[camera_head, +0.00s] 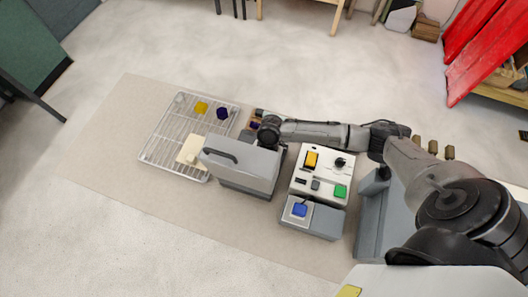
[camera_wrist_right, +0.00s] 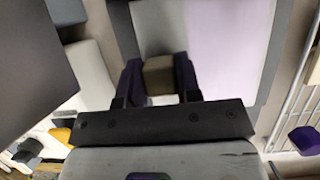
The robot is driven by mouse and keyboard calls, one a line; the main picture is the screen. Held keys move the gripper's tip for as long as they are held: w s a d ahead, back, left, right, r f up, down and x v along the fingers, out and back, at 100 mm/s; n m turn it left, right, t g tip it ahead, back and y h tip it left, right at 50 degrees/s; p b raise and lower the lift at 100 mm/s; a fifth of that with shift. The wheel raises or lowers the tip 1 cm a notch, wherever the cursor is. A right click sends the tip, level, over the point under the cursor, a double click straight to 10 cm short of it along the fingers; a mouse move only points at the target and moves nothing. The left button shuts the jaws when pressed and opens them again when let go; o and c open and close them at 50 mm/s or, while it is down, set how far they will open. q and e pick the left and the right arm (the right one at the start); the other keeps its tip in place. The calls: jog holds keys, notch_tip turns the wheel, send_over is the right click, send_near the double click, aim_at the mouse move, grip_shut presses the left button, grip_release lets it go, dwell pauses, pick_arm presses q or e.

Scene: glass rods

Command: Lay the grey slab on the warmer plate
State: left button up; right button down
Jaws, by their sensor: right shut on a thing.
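My right gripper (camera_wrist_right: 158,76) is shut on a small grey-brown block (camera_wrist_right: 159,77), gripped between its two dark fingers. The block may be the end of the grey slab; I cannot tell its full shape. Beyond the fingers is a flat, pale grey and lilac surface (camera_wrist_right: 228,45); I cannot tell whether it is the warmer plate or whether the block touches it. In the head view the right arm reaches in from the right, and its wrist (camera_head: 268,130) is behind the grey box with a black handle (camera_head: 250,168). The fingers are hidden there. My left gripper is not in view.
A wire rack (camera_head: 157,152) at left carries a yellow piece (camera_head: 201,107), a dark purple piece (camera_head: 223,113) and a cream slab (camera_head: 190,150). A white control panel (camera_head: 325,163) and a blue-button box (camera_head: 318,222) stand right of the grey box. The mat's front left is clear.

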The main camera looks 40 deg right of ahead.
jog(key=shift+f, duration=0.1)
jog(key=c, duration=0.8)
grip_release()
jog(key=v, duration=0.7)
jog(key=shift+r+b, duration=0.3)
jog(key=shift+r, duration=0.05)
jog(key=shift+d, duration=0.1)
